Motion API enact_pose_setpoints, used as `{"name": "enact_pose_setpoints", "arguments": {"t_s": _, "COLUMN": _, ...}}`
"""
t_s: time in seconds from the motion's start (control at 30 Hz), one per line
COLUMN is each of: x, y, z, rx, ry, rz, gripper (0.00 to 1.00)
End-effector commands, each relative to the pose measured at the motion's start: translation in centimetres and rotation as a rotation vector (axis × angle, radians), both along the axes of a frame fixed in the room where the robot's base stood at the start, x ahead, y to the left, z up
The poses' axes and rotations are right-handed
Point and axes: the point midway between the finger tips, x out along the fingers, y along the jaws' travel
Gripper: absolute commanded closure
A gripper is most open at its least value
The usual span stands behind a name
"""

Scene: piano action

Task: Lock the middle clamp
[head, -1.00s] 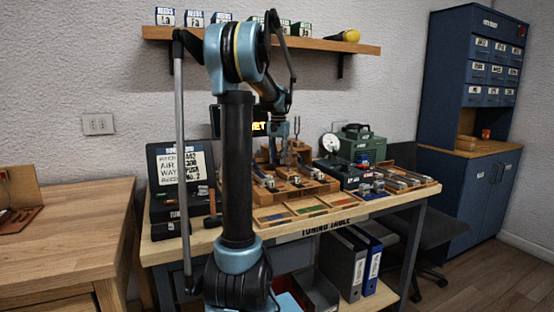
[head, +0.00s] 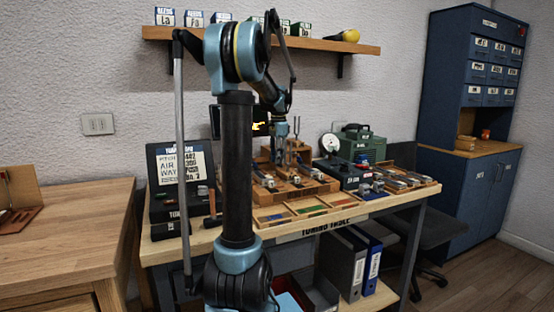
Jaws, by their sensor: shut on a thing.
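The clamp fixture is a stepped wooden block (head: 318,187) on the tuning table, with small metal clamps on it. One metal clamp piece shows at its front left (head: 269,182) and another near its middle (head: 296,180). My gripper (head: 281,158) points down over the back of the fixture, small in the head view. Its jaws are shut on a small part there, seemingly of the middle clamp. The contact is too small and too hidden to make out, and so is whether the clamp's lever is up or down.
A tray with coloured compartments (head: 305,210) lies in front of the fixture. A green case (head: 356,143) and a dark box (head: 340,173) stand to the right. A black sign box (head: 180,165) stands at left. A shelf (head: 300,44) runs above.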

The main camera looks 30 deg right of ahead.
Motion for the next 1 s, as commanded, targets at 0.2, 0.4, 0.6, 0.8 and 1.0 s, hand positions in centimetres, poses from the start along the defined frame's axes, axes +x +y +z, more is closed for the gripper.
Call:
{"name": "enact_pose_setpoints", "arguments": {"t_s": 0.2, "x": 0.23, "y": 0.07, "z": 0.05, "rx": 0.001, "ry": -0.004, "rz": -0.016, "gripper": 0.96}}
{"name": "enact_pose_setpoints", "arguments": {"t_s": 0.4, "x": 0.25, "y": 0.08, "z": 0.06, "rx": 0.001, "ry": -0.005, "rz": -0.016, "gripper": 0.96}}
{"name": "enact_pose_setpoints", "arguments": {"t_s": 0.6, "x": 0.25, "y": 0.09, "z": 0.06, "rx": 0.002, "ry": -0.004, "rz": -0.016, "gripper": 0.52}}
{"name": "enact_pose_setpoints", "arguments": {"t_s": 0.8, "x": 0.13, "y": 0.04, "z": 0.04, "rx": 0.001, "ry": -0.003, "rz": -0.016, "gripper": 0.52}}
{"name": "enact_pose_setpoints", "arguments": {"t_s": 1.0, "x": 0.09, "y": 0.03, "z": 0.28, "rx": 0.0, "ry": -0.002, "rz": -0.016, "gripper": 0.52}}
